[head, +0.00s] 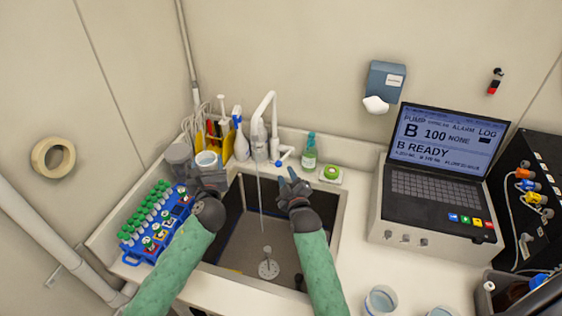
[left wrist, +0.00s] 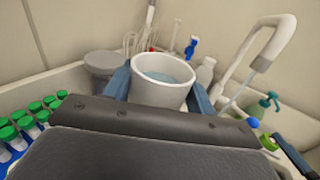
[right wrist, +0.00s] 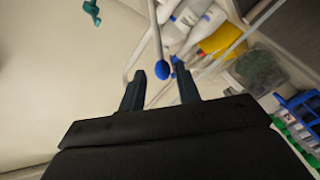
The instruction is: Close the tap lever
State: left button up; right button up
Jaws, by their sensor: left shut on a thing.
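The white tap (head: 258,135) stands behind the sink, and a thin stream of water runs from its spout into the basin. Its lever (head: 284,156) has a blue end and points to the right, toward my right gripper. My right gripper (head: 287,178) is open over the sink's back edge. In the right wrist view the lever's blue knob (right wrist: 162,70) shows between the open fingertips (right wrist: 158,78), with contact not clear. My left gripper (head: 208,172) is shut on a white cup (left wrist: 160,95) with liquid in it, left of the tap.
A blue rack (head: 133,257) of green-capped tubes stands left of the sink (head: 339,215). A pump unit with a screen (head: 437,140) stands right.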

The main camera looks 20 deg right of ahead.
aim_at(281, 160)
jog(key=w, duration=0.7)
jog(key=shift+w+d, duration=0.1)
jog(key=shift+w, duration=0.3)
jog(key=shift+r, duration=0.1)
grip_shut()
